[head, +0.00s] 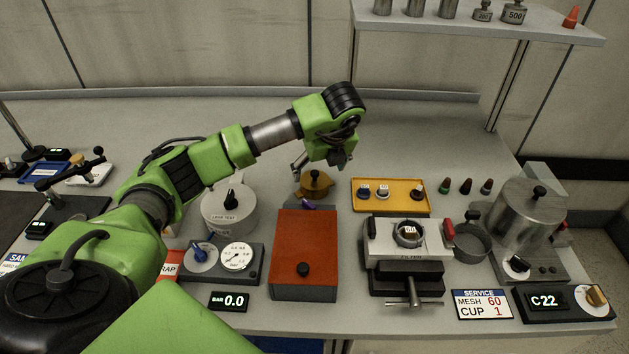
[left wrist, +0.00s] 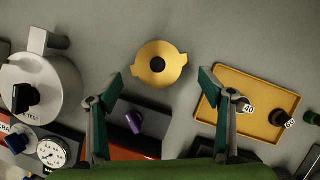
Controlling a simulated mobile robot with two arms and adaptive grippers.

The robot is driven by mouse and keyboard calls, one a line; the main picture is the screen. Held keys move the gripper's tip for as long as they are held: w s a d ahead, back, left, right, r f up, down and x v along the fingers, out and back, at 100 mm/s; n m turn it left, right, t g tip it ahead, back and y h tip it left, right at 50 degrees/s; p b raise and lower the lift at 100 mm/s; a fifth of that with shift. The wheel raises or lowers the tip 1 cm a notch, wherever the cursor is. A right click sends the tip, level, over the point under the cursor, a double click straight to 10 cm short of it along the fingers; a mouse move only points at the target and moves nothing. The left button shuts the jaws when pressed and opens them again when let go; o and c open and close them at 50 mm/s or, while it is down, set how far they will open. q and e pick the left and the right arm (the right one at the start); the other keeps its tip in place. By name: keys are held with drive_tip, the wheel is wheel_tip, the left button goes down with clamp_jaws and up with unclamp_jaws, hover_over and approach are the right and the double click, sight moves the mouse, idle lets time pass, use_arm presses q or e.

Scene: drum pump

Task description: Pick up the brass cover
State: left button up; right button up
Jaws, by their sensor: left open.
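The brass cover (head: 316,187) is a round, yellow-brass disc with two side lugs and a black knob on top. It rests on the grey bench behind the red-brown box. In the left wrist view the cover (left wrist: 172,72) lies just ahead of my fingertips, roughly centred between them. My left gripper (head: 318,165) hangs above the bench, close over the cover in the head view. In the wrist view the gripper (left wrist: 160,85) has its fingers spread wide, with nothing between the tips. My right gripper is not in view.
The red-brown box (head: 305,250) has a purple knob behind it. The white leak-test pot (head: 229,214) stands left of the cover. A yellow tray (head: 390,208) with small knobbed parts lies to the right. The bench behind the cover is clear.

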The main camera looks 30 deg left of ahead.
sight(316, 175)
use_arm(q)
drive_tip(key=shift+w+a+f, duration=0.15)
drive_tip(key=shift+a+f, duration=0.05)
drive_tip(key=shift+f, duration=0.4)
drive_tip(key=shift+a+f+p, duration=0.15)
drive_tip(key=shift+f+p, duration=0.1)
drive_tip(key=shift+p, duration=0.05)
drive_tip(key=p+x, duration=0.1)
drive_tip(key=x, duration=0.2)
drive_tip(key=shift+a+f, duration=0.15)
drive_tip(key=shift+f, duration=0.2)
drive_tip(key=shift+w+a+f, duration=0.1)
drive_tip(key=shift+w+f, duration=0.05)
drive_tip(key=shift+f, duration=0.25)
drive_tip(key=shift+r, duration=0.1)
drive_tip(key=c, duration=1.3)
